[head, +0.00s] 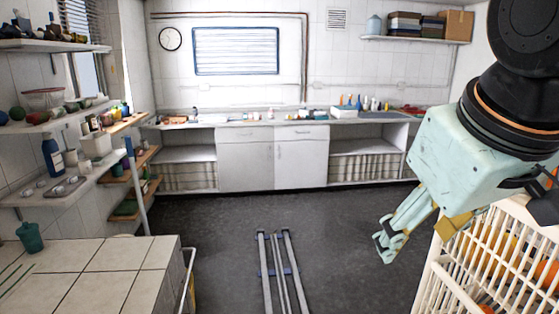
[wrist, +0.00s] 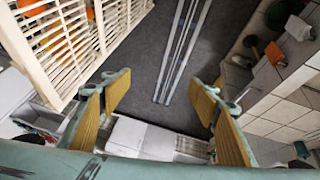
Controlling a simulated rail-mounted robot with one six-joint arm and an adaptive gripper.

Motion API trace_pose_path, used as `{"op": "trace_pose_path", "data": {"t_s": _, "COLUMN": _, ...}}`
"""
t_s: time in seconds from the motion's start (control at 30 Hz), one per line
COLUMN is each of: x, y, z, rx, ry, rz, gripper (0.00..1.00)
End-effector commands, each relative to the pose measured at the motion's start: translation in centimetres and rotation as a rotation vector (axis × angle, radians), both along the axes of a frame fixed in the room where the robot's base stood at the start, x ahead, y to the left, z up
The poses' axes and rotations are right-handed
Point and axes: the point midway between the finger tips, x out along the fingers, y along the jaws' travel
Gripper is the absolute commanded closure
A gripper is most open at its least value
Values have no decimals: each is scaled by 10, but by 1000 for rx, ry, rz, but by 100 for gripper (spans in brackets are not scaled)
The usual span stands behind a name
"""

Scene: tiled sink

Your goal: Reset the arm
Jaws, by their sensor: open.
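My gripper (head: 388,243) hangs at the right of the head view, on the end of my pale green and black arm. It points down and to the left over the dark floor, beside a white slatted crate. In the wrist view my gripper (wrist: 160,95) shows two pale green fingers with ribbed yellow pads, spread wide apart. Nothing is between the fingers, and the gripper is open and empty.
The white slatted crate (head: 437,290) with orange items stands close to my gripper. Floor rails (head: 282,275) run down the middle. A tiled counter (head: 95,262) with a green cup (head: 30,237) is at left. The sink counter (head: 275,123) lines the back.

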Motion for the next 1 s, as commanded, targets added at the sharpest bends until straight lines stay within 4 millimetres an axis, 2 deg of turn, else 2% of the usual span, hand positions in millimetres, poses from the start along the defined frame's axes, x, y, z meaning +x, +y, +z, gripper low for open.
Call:
{"op": "trace_pose_path", "data": {"t_s": 0.03, "x": -16, "y": -1, "z": -6, "rx": 17, "ry": 16, "rz": -26, "gripper": 45}}
{"op": "trace_pose_path", "data": {"t_s": 0.2, "x": -67, "y": -1, "z": -27, "rx": 76, "ry": 73, "rz": -109, "gripper": 45}}
{"op": "trace_pose_path", "data": {"t_s": 0.4, "x": -110, "y": 3, "z": -46, "rx": 129, "ry": 126, "rz": -179, "gripper": 45}}
{"op": "trace_pose_path", "data": {"t_s": 0.6, "x": -128, "y": 5, "z": -54, "rx": 150, "ry": 149, "rz": -209, "gripper": 45}}
{"op": "trace_pose_path", "data": {"t_s": 1.0, "x": -129, "y": 5, "z": -54, "rx": 151, "ry": 150, "rz": -210, "gripper": 45}}
